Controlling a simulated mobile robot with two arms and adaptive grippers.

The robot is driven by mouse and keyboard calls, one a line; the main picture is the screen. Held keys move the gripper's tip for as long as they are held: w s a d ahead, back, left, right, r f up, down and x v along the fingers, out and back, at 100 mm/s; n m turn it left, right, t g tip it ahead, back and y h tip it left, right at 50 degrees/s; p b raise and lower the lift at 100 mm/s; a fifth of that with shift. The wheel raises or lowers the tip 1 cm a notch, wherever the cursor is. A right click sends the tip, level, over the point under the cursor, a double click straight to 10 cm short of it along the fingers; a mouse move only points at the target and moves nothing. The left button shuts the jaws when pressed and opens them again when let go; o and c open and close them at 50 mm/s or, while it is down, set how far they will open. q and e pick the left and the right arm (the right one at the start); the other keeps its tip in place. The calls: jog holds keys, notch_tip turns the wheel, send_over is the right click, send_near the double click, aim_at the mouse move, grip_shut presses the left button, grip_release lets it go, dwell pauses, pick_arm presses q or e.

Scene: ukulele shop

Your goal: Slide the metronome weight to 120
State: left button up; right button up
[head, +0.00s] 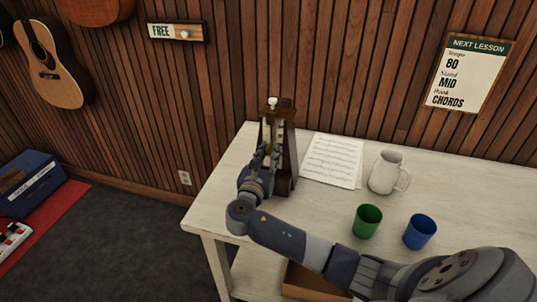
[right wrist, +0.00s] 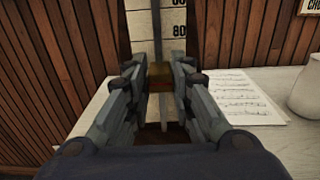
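The dark wooden metronome (head: 288,150) stands upright near the left end of the white table. A pale knob (head: 272,103) shows at its top. My right gripper (head: 266,153) is in front of the metronome's face and hides part of it. In the right wrist view, my right gripper's fingers (right wrist: 160,76) close in from both sides on the brass-brown weight (right wrist: 160,74) and appear to touch it. The weight sits on the rod just below the 80 mark on the pale scale (right wrist: 176,32). The 120 mark is not visible. My left gripper is not in view.
Sheet music (head: 332,160) lies right of the metronome. A white pitcher (head: 385,172), a green cup (head: 367,221) and a blue cup (head: 419,231) stand farther right on the table (head: 470,190). The wall poster (head: 466,75) reads tempo 80. A brown box (head: 302,281) is below.

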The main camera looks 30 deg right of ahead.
aim_at(268, 164)
grip_shut()
notch_tip(268, 164, down, 4)
jog(key=shift+r+b, duration=0.2)
jog(key=shift+b, duration=0.45)
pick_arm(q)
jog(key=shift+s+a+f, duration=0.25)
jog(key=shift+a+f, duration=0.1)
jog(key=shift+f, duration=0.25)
pick_arm(e)
jog(key=shift+r, duration=0.1)
jog(key=o, duration=0.8)
grip_release()
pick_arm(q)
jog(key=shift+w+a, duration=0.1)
pick_arm(e)
jog(key=shift+a, duration=0.1)
jog(key=v, duration=1.2)
